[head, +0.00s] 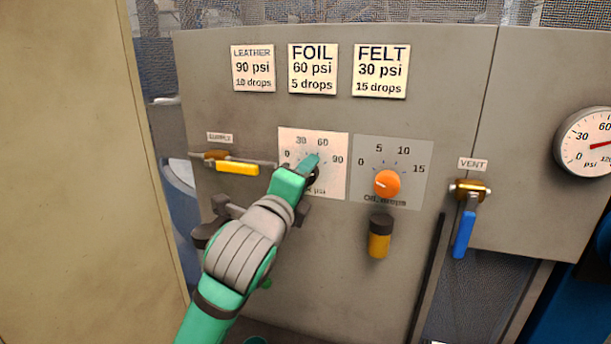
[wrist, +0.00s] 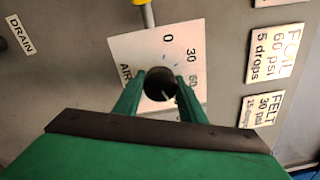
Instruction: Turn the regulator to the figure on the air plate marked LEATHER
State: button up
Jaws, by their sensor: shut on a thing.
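The regulator is a round black knob (wrist: 158,82) on a white dial plate (head: 335,142) marked 0, 30, 60 and 90 psi. My gripper (head: 308,168) is shut on the knob, with one finger on each side in the wrist view (wrist: 161,80). A short white mark on the knob points to the lower right in the wrist view, past the 60; the 90 is hidden there by a finger. In the head view my gripper covers most of the knob. The LEATHER plate (head: 253,68) reads 90 psi and 10 drops.
FOIL (head: 313,69) and FELT (head: 380,71) plates sit beside LEATHER. Right of the regulator is an orange oil knob (head: 387,183). A yellow supply handle (head: 237,168) is close left; a blue vent handle (head: 464,235) and pressure gauge (head: 585,143) are further right.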

jog(key=shift+d, duration=0.1)
jog(key=o, duration=1)
jog(key=shift+s, duration=0.1)
jog(key=v, duration=1)
jog(key=shift+s, duration=0.35)
